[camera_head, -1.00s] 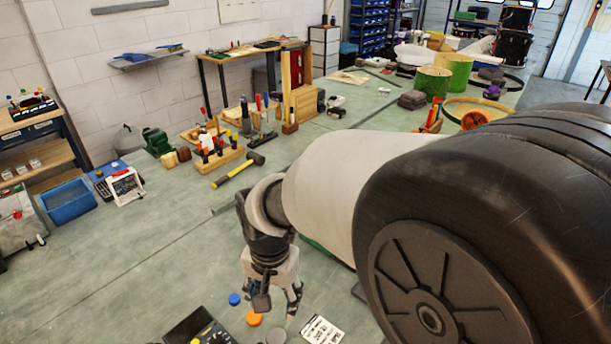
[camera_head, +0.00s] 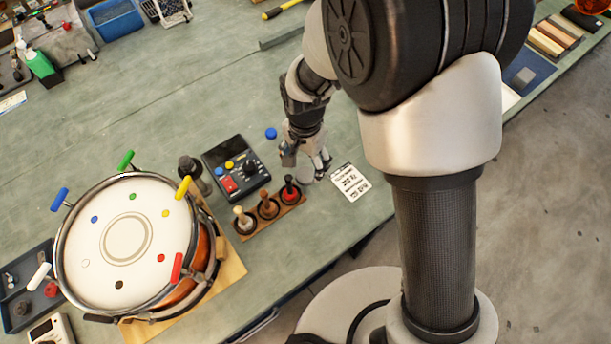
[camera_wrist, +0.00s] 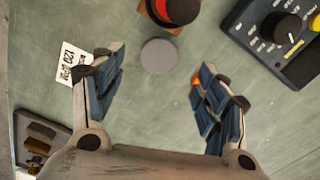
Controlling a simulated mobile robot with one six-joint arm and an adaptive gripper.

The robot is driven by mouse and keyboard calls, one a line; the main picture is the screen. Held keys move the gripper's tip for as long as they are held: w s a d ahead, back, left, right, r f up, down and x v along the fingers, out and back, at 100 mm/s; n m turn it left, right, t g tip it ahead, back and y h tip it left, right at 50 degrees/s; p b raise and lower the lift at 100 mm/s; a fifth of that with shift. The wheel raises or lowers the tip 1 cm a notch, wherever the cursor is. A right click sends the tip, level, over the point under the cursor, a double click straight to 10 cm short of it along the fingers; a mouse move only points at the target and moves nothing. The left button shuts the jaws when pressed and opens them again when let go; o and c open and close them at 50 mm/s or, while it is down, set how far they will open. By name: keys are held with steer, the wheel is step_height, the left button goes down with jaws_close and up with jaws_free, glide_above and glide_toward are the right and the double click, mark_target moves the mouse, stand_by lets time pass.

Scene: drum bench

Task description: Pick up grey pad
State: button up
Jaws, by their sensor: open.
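The grey pad (camera_wrist: 159,56) is a flat round disc on the green bench, seen in the wrist view just beyond and between my fingertips. I cannot make it out in the head view, where my gripper covers that spot. My gripper (camera_wrist: 157,75) is open and empty, with its blue-grey fingers on either side of the line to the pad. In the head view my gripper (camera_head: 305,165) points down over the bench, between the control box and the white card. A small orange piece (camera_wrist: 196,80) shows partly behind the right finger in the wrist view.
A control box (camera_head: 236,168) and a wooden rack (camera_head: 271,217) with several knobbed pieces stand left of my gripper. A printed white card (camera_head: 350,181) lies to its right. A blue disc (camera_head: 271,133) lies behind. A large drum (camera_head: 125,243) fills the left.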

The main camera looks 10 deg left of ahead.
mark_target(305, 174)
steer(key=shift+f+b, duration=1.2)
steer(key=shift+f, duration=1.6)
steer(key=shift+r, duration=0.1)
steer(key=shift+c, duration=0.2)
steer(key=c, duration=1.2)
steer(key=shift+o, duration=0.2)
steer(key=shift+r, duration=0.1)
